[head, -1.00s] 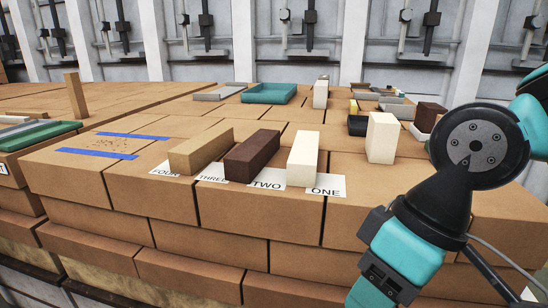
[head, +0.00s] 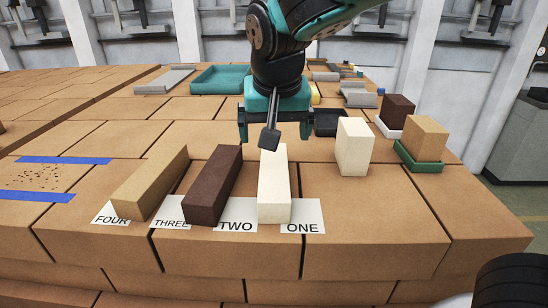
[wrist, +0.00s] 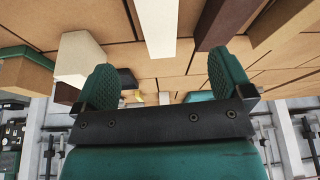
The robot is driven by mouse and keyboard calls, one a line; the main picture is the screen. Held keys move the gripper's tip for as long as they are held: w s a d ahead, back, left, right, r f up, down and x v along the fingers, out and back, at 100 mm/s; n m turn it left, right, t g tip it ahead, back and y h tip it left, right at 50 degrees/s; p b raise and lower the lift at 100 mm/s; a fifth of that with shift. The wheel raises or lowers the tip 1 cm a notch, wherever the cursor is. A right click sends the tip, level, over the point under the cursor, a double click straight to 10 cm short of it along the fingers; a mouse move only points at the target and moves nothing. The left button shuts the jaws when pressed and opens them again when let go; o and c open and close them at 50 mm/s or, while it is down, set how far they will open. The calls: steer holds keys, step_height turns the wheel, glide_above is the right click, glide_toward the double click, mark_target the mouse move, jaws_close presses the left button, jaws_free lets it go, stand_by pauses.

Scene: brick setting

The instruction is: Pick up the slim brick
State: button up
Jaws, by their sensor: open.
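Three long bricks lie side by side at the front of the brick surface: a tan one (head: 151,183), a dark brown one (head: 213,186) and a narrow cream one (head: 274,186). Labels FOUR, THREE, TWO and ONE lie at their near ends. A thicker cream block (head: 354,147) stands upright to the right. I cannot tell for certain which is the slim brick. My gripper (head: 274,134) is open and empty, above the far end of the narrow cream brick. In the wrist view the narrow cream brick (wrist: 157,25) shows beyond the spread fingers (wrist: 164,82).
A green tray with a tan block (head: 424,138) and a white tray with a brown block (head: 397,112) stand at the right. A teal tray (head: 220,79) and grey pieces (head: 165,81) lie at the back. Blue tape strips (head: 64,160) lie at the left.

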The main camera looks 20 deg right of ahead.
mark_target(274, 167)
steer(key=shift+m+h, duration=0.3)
steer(key=shift+m, duration=0.3)
steer(key=x, duration=0.3)
steer(key=w+p+x, duration=0.1)
steer(key=x, duration=0.3)
steer(key=w+p+x, duration=0.1)
steer(key=x, duration=0.2)
steer(key=shift+w+d+r, duration=0.1)
steer(key=shift+d+r, duration=0.1)
steer(key=shift+r, duration=0.05)
steer(key=shift+p+x, duration=1.45)
steer(key=shift+x, duration=1.7)
steer(key=shift+r+t, duration=0.1)
steer(key=shift+t, duration=0.2)
steer(key=c, duration=1.4)
